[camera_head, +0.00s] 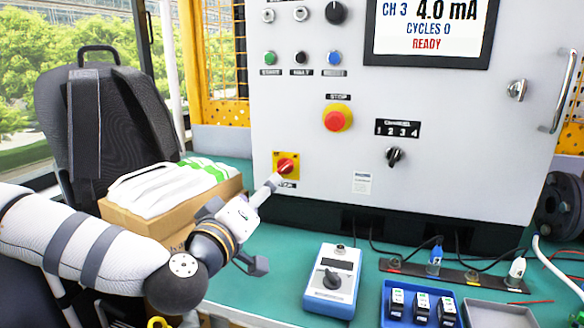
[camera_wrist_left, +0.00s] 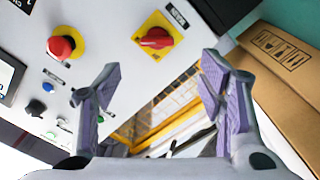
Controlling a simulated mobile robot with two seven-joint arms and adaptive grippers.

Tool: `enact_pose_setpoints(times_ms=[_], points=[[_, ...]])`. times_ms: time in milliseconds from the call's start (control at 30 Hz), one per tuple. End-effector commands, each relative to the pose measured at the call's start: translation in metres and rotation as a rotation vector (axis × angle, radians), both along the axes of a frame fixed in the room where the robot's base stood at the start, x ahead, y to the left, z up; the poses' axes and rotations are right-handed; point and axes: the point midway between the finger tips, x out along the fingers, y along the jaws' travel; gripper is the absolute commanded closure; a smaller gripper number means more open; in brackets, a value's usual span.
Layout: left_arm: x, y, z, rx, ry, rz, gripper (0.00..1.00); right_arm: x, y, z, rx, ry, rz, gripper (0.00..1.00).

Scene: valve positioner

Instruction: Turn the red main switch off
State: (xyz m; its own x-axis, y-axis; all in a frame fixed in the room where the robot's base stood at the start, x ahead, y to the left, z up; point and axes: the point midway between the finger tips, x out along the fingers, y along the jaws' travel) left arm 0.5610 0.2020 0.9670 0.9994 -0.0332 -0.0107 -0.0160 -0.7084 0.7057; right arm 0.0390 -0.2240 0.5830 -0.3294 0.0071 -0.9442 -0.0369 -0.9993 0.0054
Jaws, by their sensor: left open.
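The red main switch (camera_head: 286,167) is a red rotary handle on a yellow square plate at the lower left of the grey cabinet front. In the left wrist view the red switch (camera_wrist_left: 155,38) is at the top, beyond the fingertips and apart from them. My left gripper (camera_head: 267,222) is open and empty in front of the cabinet. In the head view its upper finger overlaps the lower left of the switch plate; its lower finger hangs over the green bench. In the left wrist view the two fingers of the left gripper (camera_wrist_left: 160,92) are spread wide. My right gripper is out of view.
A red stop button (camera_head: 338,119) and a black channel knob (camera_head: 395,156) are right of the switch. A cardboard box (camera_head: 150,226) with white bags stands behind my left arm. A blue handheld device (camera_head: 331,281) and blue tray (camera_head: 386,318) are on the bench.

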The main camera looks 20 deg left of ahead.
Motion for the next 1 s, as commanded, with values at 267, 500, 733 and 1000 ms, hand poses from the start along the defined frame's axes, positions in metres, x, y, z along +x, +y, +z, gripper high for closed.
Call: enact_pose_setpoints(times_ms=[267,500,733,1000], points=[[0.047,-0.001,-0.003,0.0,0.001,0.004,0.37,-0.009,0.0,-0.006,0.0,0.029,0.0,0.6],[0.102,-0.003,-0.004,-0.002,0.002,0.001,0.37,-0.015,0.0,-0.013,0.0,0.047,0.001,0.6],[0.121,-0.004,-0.002,-0.001,0.001,-0.001,0.37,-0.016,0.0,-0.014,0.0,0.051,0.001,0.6],[0.12,-0.004,-0.001,-0.001,0.001,-0.001,0.53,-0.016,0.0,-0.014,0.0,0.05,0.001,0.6]])
